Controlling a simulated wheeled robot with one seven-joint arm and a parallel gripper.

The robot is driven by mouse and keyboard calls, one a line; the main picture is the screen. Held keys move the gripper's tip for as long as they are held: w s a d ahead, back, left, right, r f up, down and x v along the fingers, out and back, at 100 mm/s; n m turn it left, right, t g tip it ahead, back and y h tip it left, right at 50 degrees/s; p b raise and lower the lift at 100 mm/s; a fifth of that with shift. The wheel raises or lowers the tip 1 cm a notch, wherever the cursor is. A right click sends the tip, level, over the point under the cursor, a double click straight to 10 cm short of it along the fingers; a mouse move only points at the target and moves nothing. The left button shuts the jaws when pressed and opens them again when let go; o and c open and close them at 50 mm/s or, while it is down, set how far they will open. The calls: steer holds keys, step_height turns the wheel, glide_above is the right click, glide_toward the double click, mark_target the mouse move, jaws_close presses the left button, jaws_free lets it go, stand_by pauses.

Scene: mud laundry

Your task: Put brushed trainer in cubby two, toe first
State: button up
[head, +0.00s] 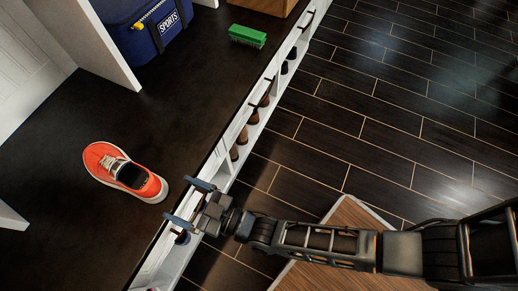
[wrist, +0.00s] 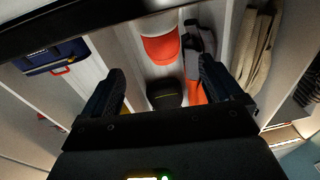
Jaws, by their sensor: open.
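The orange trainer (head: 125,172) with a white sole lies upright on the dark bench top in the head view. Its toe points to the upper left and its dark opening faces the lower right, towards my gripper. My gripper (head: 178,199) is open and empty at the bench's front edge, right of and below the trainer, apart from it. In the wrist view my two dark fingers (wrist: 163,85) stand wide apart with nothing held; I cannot make out the trainer there. The white cubbies (head: 222,156) run along the bench front; my gripper partly hides some. I cannot tell which is cubby two.
A green brush (head: 247,36) and a blue sports bag (head: 155,28) sit farther along the bench. Brown shoes (head: 243,135) and dark ones (head: 288,60) occupy some cubbies. White dividers (head: 98,40) stand on the bench. The bench top around the trainer is clear.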

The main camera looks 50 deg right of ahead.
steer(key=s+d+r+m+g+h, duration=0.1)
steer(key=s+d+r+h, duration=0.1)
steer(key=s+d+r, duration=0.5)
steer(key=s+d+r+m+g+h, duration=0.1)
steer(key=s+d+r+h, duration=0.2)
steer(key=s+d+r, duration=0.5)
steer(key=s+d, duration=0.2)
steer(key=s, duration=0.5)
steer(key=shift+s+r+m, duration=0.15)
steer(key=shift+s+m, duration=0.1)
steer(key=shift+m, duration=0.15)
steer(key=shift+o, duration=0.4)
steer(key=s+d+r+g+h, duration=0.1)
steer(key=s+r, duration=0.2)
steer(key=r, duration=0.4)
steer(key=shift+s+d+m+h, duration=0.25)
steer(key=shift+d+m+h, duration=0.05)
steer(key=shift+m, duration=0.1)
steer(key=shift+o, duration=0.3)
steer(key=shift+r, duration=0.35)
